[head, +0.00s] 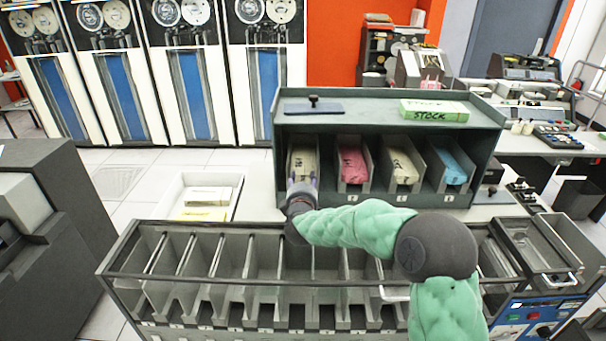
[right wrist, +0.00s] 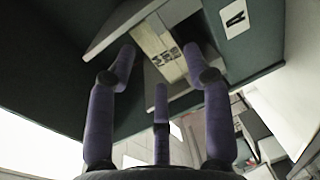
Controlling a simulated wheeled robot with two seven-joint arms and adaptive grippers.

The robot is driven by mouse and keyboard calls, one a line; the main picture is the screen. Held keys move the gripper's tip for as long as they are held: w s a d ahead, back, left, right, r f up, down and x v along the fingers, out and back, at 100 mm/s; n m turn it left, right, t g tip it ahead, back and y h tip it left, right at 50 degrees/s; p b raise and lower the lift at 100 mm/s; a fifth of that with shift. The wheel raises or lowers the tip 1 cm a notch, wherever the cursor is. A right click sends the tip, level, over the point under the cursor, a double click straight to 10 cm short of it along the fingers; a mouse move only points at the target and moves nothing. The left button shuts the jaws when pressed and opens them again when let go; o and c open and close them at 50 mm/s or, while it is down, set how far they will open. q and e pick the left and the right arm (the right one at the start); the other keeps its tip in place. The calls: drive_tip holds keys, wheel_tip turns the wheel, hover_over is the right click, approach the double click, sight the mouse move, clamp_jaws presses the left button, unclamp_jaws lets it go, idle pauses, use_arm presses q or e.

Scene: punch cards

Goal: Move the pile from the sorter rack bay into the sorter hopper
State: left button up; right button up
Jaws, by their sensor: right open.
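The sorter rack (head: 290,128) is a dark green cabinet with several bays. Its leftmost bay holds a cream pile of cards (head: 304,163); dark lettering shows on it in the right wrist view (right wrist: 160,50). My right gripper (head: 302,187) is at the mouth of this bay, open. In the right wrist view its purple fingers (right wrist: 163,68) are spread, with the pile ahead between the fingertips; I cannot tell whether they touch it. The sorter hopper seems to be the clear-covered box (head: 532,245) at the sorter's right end. My left gripper is not in view.
Other bays hold a pink pile (head: 353,165), another cream pile (head: 403,166) and a blue pile (head: 452,165). A green STOCK box (head: 435,110) lies on the rack top. A white tray (head: 172,190) stands left. The sorter's pockets (head: 205,265) look empty below my right arm.

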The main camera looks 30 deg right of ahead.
sight(303, 167)
drive_tip(key=shift+p+x, duration=0.8)
drive_tip(key=shift+x, duration=1.5)
drive_tip(key=shift+w+d+f, duration=0.15)
drive_tip(key=shift+w+d, duration=0.05)
drive_tip(key=shift+w, duration=0.1)
drive_tip(key=shift+f, duration=0.2)
drive_tip(key=shift+c, duration=0.4)
drive_tip(key=shift+w+r+p, duration=0.1)
drive_tip(key=shift+r+p, duration=0.4)
drive_tip(key=shift+p, duration=0.4)
drive_tip(key=shift+r, duration=0.45)
drive_tip(key=shift+d+r+p, duration=0.1)
drive_tip(key=shift+p, duration=0.25)
drive_tip(key=shift+r+p, duration=0.15)
drive_tip(key=shift+p, duration=0.35)
